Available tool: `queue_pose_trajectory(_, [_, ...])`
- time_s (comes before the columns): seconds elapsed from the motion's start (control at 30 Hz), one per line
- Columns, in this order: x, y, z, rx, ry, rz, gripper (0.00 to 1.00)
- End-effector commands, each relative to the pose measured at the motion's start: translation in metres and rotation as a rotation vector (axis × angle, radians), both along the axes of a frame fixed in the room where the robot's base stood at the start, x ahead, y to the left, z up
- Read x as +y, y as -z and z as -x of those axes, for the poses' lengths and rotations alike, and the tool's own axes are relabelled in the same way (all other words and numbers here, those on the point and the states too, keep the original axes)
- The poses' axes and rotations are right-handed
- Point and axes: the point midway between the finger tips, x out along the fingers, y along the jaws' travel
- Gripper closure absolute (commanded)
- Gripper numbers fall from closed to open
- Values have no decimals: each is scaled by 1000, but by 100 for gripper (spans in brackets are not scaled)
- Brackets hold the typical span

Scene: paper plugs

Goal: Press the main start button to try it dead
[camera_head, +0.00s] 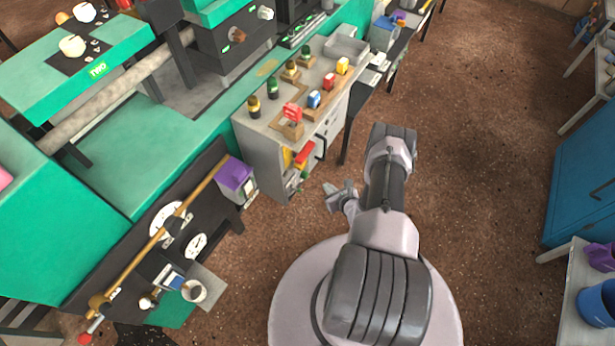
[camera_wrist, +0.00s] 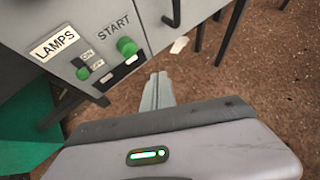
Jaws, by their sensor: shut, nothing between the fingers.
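A round green button (camera_wrist: 127,46) sits under a START label (camera_wrist: 114,27) on the grey cabinet face in the wrist view. My gripper (camera_wrist: 158,78) is shut and empty, its fingertips to the lower right of the button in the picture. The fingers do not cover the button, and I see no contact. In the head view my gripper (camera_head: 332,194) is low beside the grey cabinet (camera_head: 256,150). Small green parts show on the cabinet's near side there, too small to tell which is the START button.
A green LAMPS switch (camera_wrist: 83,73) with ON and OFF marks is left of the START button. A dark handle (camera_wrist: 172,14) sticks out farther right. Colored plugs stand on the cabinet top. A purple-topped box (camera_head: 235,176) stands left of the cabinet. Brown floor (camera_head: 480,150) is open on the right.

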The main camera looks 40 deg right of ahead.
Motion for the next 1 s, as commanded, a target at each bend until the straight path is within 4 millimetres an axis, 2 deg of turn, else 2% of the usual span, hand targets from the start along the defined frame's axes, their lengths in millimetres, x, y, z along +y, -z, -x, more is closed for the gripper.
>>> queue_pose_trajectory(0.2, [12, 1, -29, -2, -2, 1, 100])
queue_pose_trajectory(0.4, [18, 1, -43, -1, -1, 0, 100])
queue_pose_trajectory(1.0, [19, 0, -46, -1, 0, 0, 100])
